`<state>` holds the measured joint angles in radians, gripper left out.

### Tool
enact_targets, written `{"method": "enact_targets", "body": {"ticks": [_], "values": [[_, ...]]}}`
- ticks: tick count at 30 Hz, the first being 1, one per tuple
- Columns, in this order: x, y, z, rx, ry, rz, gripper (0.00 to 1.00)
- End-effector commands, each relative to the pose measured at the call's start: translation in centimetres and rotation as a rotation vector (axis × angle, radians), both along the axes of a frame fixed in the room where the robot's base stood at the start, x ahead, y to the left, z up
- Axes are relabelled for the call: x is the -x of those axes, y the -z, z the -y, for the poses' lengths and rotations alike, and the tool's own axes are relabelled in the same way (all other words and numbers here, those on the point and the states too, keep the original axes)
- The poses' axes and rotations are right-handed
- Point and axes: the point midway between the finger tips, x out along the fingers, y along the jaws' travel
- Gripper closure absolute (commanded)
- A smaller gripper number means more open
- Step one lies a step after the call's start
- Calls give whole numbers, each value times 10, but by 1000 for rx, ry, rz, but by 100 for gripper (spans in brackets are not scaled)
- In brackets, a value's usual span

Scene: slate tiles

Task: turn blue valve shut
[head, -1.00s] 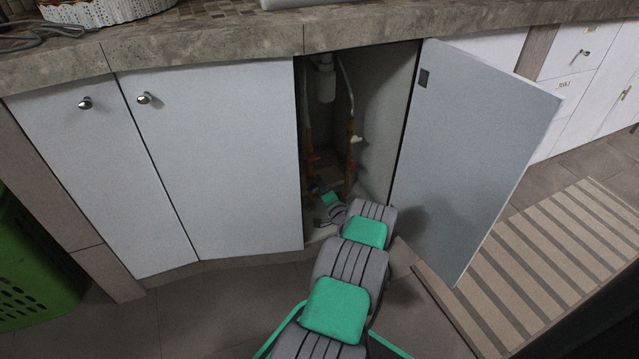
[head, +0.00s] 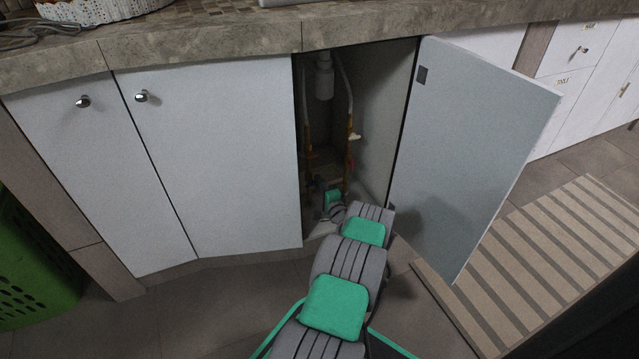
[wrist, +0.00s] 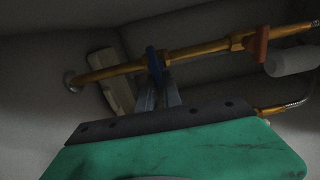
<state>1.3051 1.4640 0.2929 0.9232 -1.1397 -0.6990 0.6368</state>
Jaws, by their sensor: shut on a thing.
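The blue valve (wrist: 153,60) shows in the wrist view as a small blue handle on a brass pipe (wrist: 110,68). My gripper (wrist: 158,92) reaches up to it, and its grey fingers are shut on the blue handle. The fingers hide part of the handle, so its exact angle is hard to tell. In the head view my gripper (head: 319,184) is low inside the open sink cabinet, near the left pipe. The blue handle is too dark and small to make out there.
A red valve handle (wrist: 258,45) sits further along the piping, near a white cylinder (wrist: 292,60). The open cabinet door (head: 475,150) stands right of my arm; a closed door (head: 210,160) is left.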

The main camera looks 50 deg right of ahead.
Motion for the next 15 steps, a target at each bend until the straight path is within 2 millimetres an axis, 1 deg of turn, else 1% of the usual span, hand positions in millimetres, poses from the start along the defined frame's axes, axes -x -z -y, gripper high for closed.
{"method": "enact_targets", "body": {"ticks": [4,5,6,12,15], "values": [[0,0,0,0,0,0,100],[0,0,0,0,-1,0,89],[0,0,0,0,0,0,86],[0,0,0,1,0,-1,70],[0,0,0,1,0,-1,69]]}}
